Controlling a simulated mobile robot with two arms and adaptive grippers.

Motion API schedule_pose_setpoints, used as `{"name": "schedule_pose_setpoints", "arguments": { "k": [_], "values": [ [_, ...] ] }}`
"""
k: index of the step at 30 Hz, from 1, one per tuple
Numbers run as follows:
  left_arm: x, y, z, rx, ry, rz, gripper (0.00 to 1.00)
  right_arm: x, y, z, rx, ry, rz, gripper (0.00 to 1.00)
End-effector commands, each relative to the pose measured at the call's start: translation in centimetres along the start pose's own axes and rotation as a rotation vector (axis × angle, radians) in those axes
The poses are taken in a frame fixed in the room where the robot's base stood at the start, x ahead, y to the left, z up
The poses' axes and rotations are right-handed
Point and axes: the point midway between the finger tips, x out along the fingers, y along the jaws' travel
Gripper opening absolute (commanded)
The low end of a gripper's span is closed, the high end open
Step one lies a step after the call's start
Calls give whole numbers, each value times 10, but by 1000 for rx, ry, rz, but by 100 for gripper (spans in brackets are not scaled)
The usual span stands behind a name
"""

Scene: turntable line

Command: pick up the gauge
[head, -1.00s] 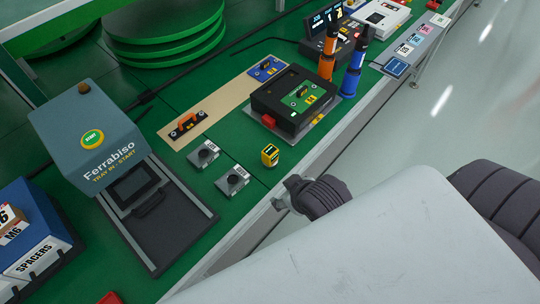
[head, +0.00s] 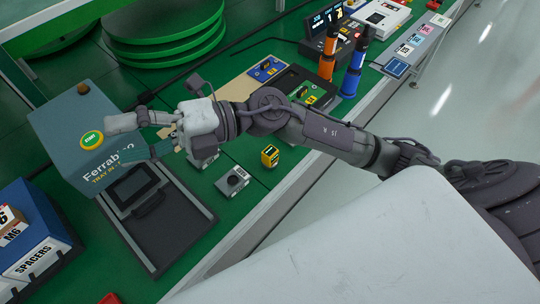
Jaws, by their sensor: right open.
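A small yellow and black block (head: 270,156), which looks like the gauge, stands on the green table top near its front edge, below my right forearm in the picture. My right gripper (head: 130,140) is open with nothing seen between its fingers. It is in front of the blue-grey Ferrabiso box (head: 72,143) in the picture, close to its green and yellow button (head: 91,140); I cannot tell whether it touches. The gripper is well to the left of the yellow block. My left gripper is not in view.
A grey block with a round hole (head: 232,180) sits left of the yellow block; another is partly hidden by my wrist. A black fixture (head: 275,83) is partly behind my arm. Orange (head: 328,55) and blue (head: 354,75) cylinders stand beyond. A dark tray (head: 172,232) lies before the box.

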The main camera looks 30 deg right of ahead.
Motion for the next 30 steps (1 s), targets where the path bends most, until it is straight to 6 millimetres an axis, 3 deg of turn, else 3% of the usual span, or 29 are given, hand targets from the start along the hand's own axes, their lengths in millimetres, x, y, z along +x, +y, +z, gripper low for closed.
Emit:
{"name": "schedule_pose_setpoints", "arguments": {
  "k": [2, 5, 9, 13, 18, 23, 30],
  "values": [
    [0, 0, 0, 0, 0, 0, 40, -7, -29, -13, -97, 148, -195, 69],
    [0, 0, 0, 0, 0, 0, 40, -35, -70, -19, -184, 302, -466, 69],
    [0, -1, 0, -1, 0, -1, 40, -104, -115, -2, -257, 441, -888, 69],
    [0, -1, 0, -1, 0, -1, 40, -178, -127, 27, -268, 484, -1252, 69],
    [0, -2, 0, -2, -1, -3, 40, -248, -116, 54, -236, 468, -1576, 69],
    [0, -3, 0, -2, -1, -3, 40, -276, -110, 62, -211, 453, -1698, 69],
    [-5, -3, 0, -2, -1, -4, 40, -286, -150, 57, -202, 455, -1710, 69]
  ]
}}
